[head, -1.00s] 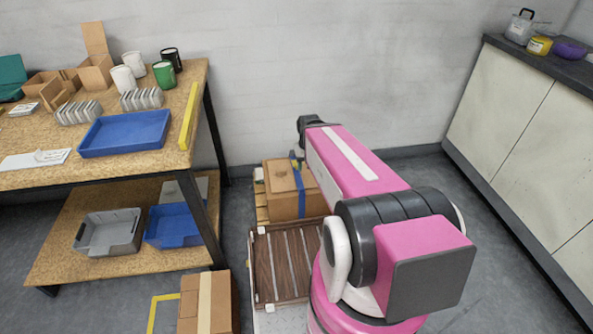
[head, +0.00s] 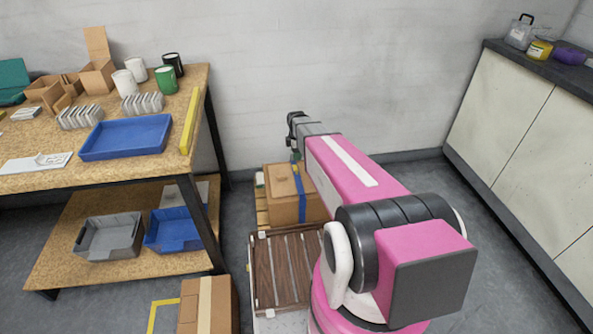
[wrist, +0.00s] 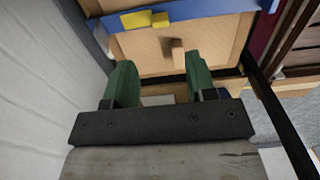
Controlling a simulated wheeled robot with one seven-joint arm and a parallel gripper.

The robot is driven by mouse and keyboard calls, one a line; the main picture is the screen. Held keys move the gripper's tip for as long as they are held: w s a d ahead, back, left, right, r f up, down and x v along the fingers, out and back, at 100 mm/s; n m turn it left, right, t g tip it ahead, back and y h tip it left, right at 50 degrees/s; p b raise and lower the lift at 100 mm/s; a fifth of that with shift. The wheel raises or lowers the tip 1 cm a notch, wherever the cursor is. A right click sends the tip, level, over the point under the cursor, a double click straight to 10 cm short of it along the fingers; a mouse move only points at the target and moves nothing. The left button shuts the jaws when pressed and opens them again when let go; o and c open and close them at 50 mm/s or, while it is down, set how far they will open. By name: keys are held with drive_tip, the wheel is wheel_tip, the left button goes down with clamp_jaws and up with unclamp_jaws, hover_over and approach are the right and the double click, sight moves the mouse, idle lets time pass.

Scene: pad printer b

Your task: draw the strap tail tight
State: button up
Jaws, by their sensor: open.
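A cardboard box (head: 283,208) stands near the wall with a blue strap (head: 301,190) around it. In the wrist view the strap (wrist: 205,12) crosses the box (wrist: 215,45) at the top, with a yellow buckle-like piece (wrist: 147,19) on it. A small tan peg (wrist: 178,52) stands out from the box face. My gripper (wrist: 160,72) is open, its two green fingers apart and nothing seen between them. It is over the box, apart from the strap. I cannot make out a loose strap tail; in the head view my arm hides part of the box.
A slatted brown crate (head: 285,270) lies in front of the box. A workbench (head: 100,180) with a blue tray (head: 126,137) stands at left. A closed carton (head: 208,304) is on the floor. A cabinet (head: 520,130) stands at right. The wall is close behind the box.

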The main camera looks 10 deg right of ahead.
wheel_tip(320, 180, down, 11)
drive_tip(key=shift+r, duration=0.2)
idle(0.3)
